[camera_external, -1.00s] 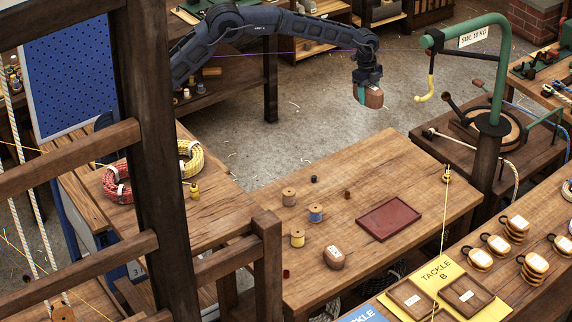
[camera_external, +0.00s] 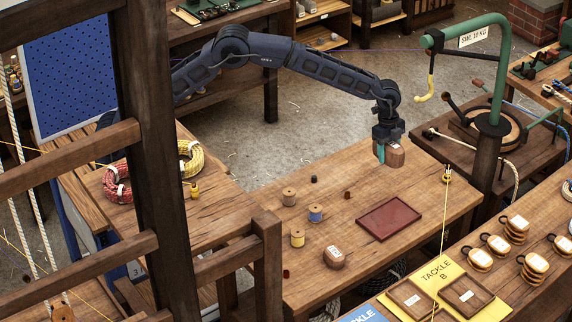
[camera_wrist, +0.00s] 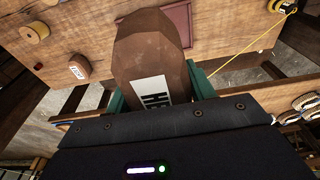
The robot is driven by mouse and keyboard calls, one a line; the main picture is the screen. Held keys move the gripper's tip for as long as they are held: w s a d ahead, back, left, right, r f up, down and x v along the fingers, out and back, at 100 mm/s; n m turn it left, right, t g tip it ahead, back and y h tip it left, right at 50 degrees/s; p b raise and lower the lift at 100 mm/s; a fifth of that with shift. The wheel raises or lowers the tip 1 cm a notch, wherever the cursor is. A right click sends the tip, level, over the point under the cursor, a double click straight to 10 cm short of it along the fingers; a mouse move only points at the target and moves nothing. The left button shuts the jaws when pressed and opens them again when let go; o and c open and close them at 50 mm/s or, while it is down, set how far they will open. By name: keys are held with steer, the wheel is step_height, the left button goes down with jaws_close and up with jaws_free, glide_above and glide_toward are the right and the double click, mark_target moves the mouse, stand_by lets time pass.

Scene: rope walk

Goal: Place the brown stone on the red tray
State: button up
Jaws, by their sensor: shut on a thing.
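The brown stone (camera_external: 396,155) is a faceted brown block with a white label. My gripper (camera_external: 381,152) is shut on it and holds it in the air near the table's far right edge. In the wrist view the brown stone (camera_wrist: 150,50) sits between the two teal fingers, its label partly hidden by my gripper. The red tray (camera_external: 389,218) lies flat and empty on the wooden table, below and in front of the held stone. In the wrist view the red tray (camera_wrist: 178,20) is partly hidden behind the stone.
A second labelled brown stone (camera_external: 334,259) stands on the table left of the tray. Spools, among them a blue one (camera_external: 315,214) and a yellow one (camera_external: 297,238), stand further left. A yellow cord (camera_external: 444,215) hangs right of the tray. A green crane post (camera_external: 492,80) rises behind.

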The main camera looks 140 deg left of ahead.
glide_above(385, 222)
steer(key=s, duration=0.1)
steer(key=f, duration=2.1)
steer(key=shift+w+d, duration=0.1)
steer(key=shift+w, duration=0.15)
steer(key=shift+f, duration=0.2)
steer(key=o, duration=1.6)
steer(key=r, duration=0.4)
steer(key=s+r, duration=0.1)
steer(key=r, duration=0.3)
steer(key=s+r, duration=0.1)
steer(key=r, duration=0.3)
steer(key=shift+w+r, duration=0.1)
